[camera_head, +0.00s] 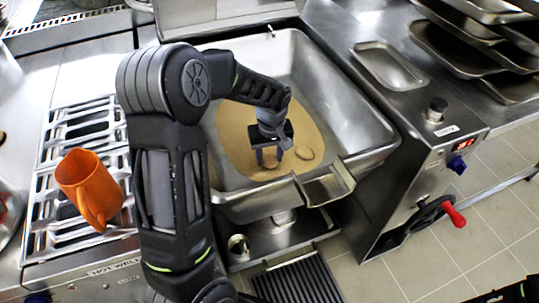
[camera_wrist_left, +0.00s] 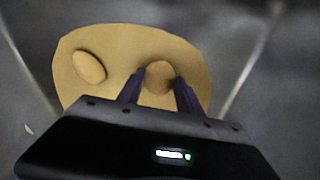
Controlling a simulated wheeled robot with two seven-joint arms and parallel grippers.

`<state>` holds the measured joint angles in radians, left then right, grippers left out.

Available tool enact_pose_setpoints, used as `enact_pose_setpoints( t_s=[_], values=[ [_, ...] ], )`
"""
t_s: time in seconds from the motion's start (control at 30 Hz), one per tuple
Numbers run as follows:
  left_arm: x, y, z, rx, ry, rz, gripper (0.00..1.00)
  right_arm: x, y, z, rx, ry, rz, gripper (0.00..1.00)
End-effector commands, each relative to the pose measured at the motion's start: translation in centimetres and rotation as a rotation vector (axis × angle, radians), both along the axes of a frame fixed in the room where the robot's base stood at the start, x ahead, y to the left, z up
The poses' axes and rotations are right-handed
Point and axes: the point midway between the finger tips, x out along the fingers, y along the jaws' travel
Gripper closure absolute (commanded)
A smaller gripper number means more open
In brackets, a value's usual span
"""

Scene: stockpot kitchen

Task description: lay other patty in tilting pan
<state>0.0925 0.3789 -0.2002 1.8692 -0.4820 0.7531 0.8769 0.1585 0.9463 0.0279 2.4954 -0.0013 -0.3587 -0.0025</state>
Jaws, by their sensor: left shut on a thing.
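The tilting pan (camera_head: 350,140) is a deep steel basin with a tan layer (camera_head: 235,150) on its floor; this layer also shows in the left wrist view (camera_wrist_left: 120,45). My left gripper (camera_head: 270,158) reaches down into the pan, its fingers pointing at the floor. It is shut on a small tan patty (camera_wrist_left: 160,77), seen between the dark fingers in the left wrist view and mostly hidden in the head view. The other patty (camera_head: 305,153) lies on the tan layer beside the gripper; it also shows in the left wrist view (camera_wrist_left: 89,66). My right gripper is out of view.
An orange jug (camera_head: 90,188) stands on the metal rack (camera_head: 50,235) at left. A shallow steel tray (camera_head: 390,66) sits on the right counter, with stacked trays (camera_head: 455,50) behind. The pan's spout (camera_head: 328,186) and walls surround the gripper. A red-handled crank (camera_head: 453,213) sticks out at right.

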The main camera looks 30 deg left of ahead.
Motion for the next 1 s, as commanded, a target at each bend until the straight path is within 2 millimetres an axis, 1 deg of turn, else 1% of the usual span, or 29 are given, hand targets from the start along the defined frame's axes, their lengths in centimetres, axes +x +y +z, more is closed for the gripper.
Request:
enact_pose_setpoints(
  t_s=[0.1,0.13,0.43,0.67,0.77,0.87,1.0],
  values=[
    [0.0,0.0,0.0,0.000,0.000,0.000,0.97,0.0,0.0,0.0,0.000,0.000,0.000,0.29],
    [0.0,0.0,0.0,0.000,0.000,0.000,0.57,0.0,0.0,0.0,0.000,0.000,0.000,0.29],
    [0.0,0.0,0.0,0.000,0.000,0.000,0.32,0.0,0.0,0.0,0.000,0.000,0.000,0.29],
    [0.0,0.0,0.1,0.000,0.000,0.000,0.32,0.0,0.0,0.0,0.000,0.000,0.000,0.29],
    [0.0,0.0,0.4,0.001,-0.001,0.000,0.32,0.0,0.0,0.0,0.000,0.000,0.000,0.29],
    [0.0,-0.1,1.2,0.001,-0.002,0.000,0.32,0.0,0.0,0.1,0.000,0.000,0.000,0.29],
    [-0.1,-0.2,3.3,0.001,-0.005,0.000,0.32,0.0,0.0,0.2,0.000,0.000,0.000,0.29]
  ],
)
